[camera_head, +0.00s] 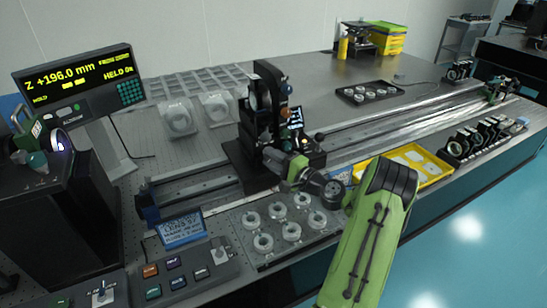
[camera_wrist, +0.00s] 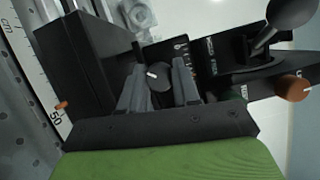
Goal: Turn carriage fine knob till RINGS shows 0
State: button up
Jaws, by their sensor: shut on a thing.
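The carriage fine knob (camera_wrist: 159,76) is a small black knob with a white index line, seen in the wrist view. My gripper (camera_wrist: 160,84) has one grey finger on each side of it and is shut on it. In the head view my gripper (camera_head: 283,164) is at the front of the dark carriage (camera_head: 243,168) on the rail; the knob is hidden there. A small lit screen (camera_head: 296,117) on the carriage is too small to read. The large display (camera_head: 80,78) shows Z +196.0 mm and HELD. I cannot make out a RINGS value.
An orange knob (camera_wrist: 293,88) and a ball-ended lever (camera_wrist: 290,14) are close to the right of my gripper. A ruler scale (camera_wrist: 38,75) runs along the left. In the head view, a tray of ring mounts (camera_head: 262,262) and a yellow tray (camera_head: 437,178) are near the front edge.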

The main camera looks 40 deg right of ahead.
jog(key=shift+w+a+m, duration=0.1)
jog(key=shift+a+m, duration=0.2)
jog(key=shift+a, duration=0.05)
dwell(0.3)
jog(key=o, duration=0.7)
jog(key=shift+c, duration=0.2)
jog(key=o, duration=0.4)
jog(key=shift+w+a, duration=0.15)
jog(key=shift+d, duration=0.2)
jog(key=shift+s, duration=0.2)
jog(key=s+d+f+p, duration=0.1)
jog(key=s+p, duration=0.1)
jog(key=s, duration=1.3)
jog(key=shift+s+d+f, duration=0.15)
jog(key=shift+s+d, duration=0.1)
jog(key=shift+d, duration=0.05)
